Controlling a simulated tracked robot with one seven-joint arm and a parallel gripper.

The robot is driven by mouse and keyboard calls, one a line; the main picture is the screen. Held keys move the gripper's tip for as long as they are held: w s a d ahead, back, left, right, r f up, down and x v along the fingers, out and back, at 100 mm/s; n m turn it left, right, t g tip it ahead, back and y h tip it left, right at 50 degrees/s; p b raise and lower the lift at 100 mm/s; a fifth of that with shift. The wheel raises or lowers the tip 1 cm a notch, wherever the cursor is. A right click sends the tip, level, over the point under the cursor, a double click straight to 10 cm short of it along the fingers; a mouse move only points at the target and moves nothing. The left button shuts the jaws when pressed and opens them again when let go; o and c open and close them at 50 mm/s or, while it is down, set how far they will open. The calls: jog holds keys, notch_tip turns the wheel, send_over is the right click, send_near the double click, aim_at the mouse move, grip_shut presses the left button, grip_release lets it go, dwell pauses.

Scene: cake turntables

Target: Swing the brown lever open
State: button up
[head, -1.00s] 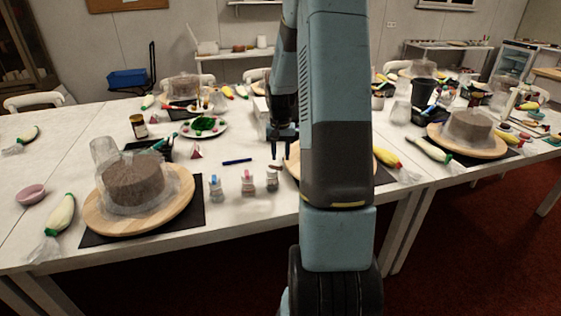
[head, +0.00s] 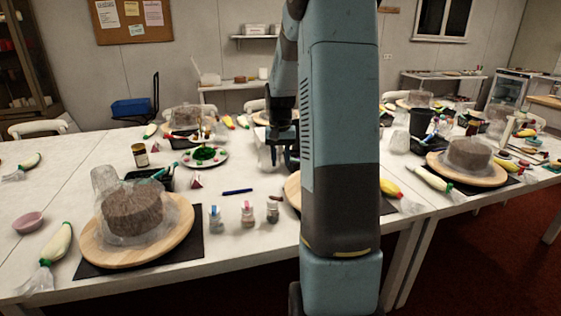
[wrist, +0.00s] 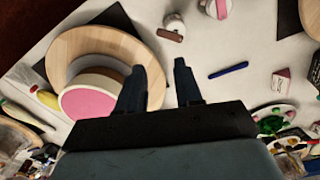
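My gripper (head: 284,160) hangs over the table behind the row of small jars. How the lever is joined to the jar is too small to tell.
A round wooden board (wrist: 80,38) with a pink-topped round piece (wrist: 92,101) lies left of the fingers. A blue pen (wrist: 228,71) lies to the right. Two more jars (head: 247,213) (head: 215,218) and a covered cake (head: 133,217) stand left in the head view.

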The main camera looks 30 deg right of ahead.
jog(key=shift+a+f+n, duration=0.2)
jog(key=shift+a+n, duration=0.2)
jog(key=shift+n, duration=0.3)
jog(key=shift+c, duration=1.4)
jog(key=a+n, duration=0.1)
jog(key=n, duration=0.2)
jog(key=a+f+n+h, duration=0.1)
jog(key=a+n, duration=0.1)
jog(key=n, duration=0.1)
jog(key=a+f+n+h, duration=0.1)
jog(key=n, duration=0.3)
jog(key=shift+s+a, duration=0.15)
jog(key=shift+s, duration=0.05)
grip_shut()
jog(key=a+f+n+h, duration=0.2)
jog(key=a+n, duration=0.3)
jog(key=n, duration=0.8)
jog(key=shift+n, duration=0.3)
jog(key=shift+d+f, duration=1.2)
jog(key=shift+f, duration=0.3)
jog(key=shift+d+f, duration=1.25)
jog(key=shift+f, duration=0.25)
jog(key=shift+d+f, duration=1.2)
jog(key=shift+f, duration=0.3)
